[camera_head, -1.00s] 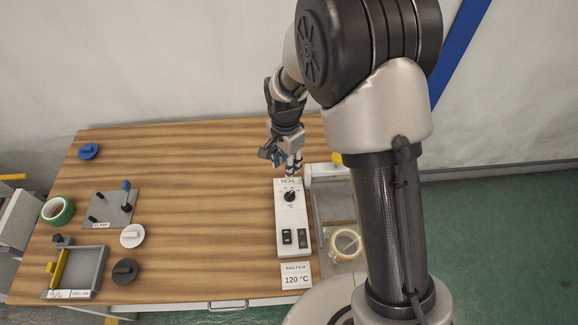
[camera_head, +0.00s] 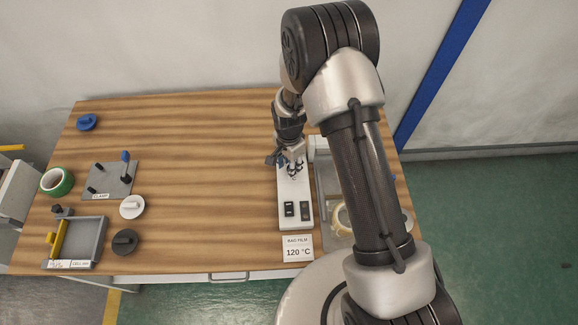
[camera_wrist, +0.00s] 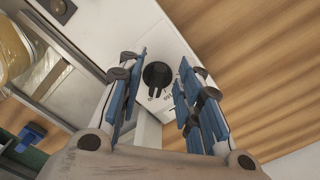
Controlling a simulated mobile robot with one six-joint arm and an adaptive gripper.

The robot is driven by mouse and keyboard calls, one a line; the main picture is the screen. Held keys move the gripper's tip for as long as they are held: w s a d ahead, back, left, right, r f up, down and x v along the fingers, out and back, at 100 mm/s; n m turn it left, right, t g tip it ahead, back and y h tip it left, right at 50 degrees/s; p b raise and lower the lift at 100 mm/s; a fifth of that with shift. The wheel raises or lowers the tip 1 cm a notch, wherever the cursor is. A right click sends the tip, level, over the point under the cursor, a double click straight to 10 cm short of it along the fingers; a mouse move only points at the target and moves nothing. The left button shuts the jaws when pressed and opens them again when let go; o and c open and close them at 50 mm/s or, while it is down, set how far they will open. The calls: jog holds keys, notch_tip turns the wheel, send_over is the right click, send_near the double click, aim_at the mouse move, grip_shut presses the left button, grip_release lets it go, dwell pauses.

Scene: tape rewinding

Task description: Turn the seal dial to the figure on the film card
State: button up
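The seal dial (camera_wrist: 157,76) is a round black knob on the white seal box (camera_head: 289,218). In the wrist view it lies between the two blue-padded fingers of my gripper (camera_wrist: 158,90), with a gap on each side. The fingers are apart and nothing is held. In the head view my gripper (camera_head: 294,163) is over the box's far end and hides the dial. The dial's setting cannot be read. The film card (camera_head: 298,248) stands at the box's near end and reads 120 °C.
A tray with a tape roll (camera_head: 342,219) stands right of the box, partly behind my arm. To the left are a clamp plate (camera_head: 110,181) with posts, a grey tray (camera_head: 101,243), a green tape roll (camera_head: 57,181) and several round knobs. The middle of the table is clear.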

jog(key=shift+f, duration=0.4)
jog(key=shift+c, duration=0.2)
grip_shut()
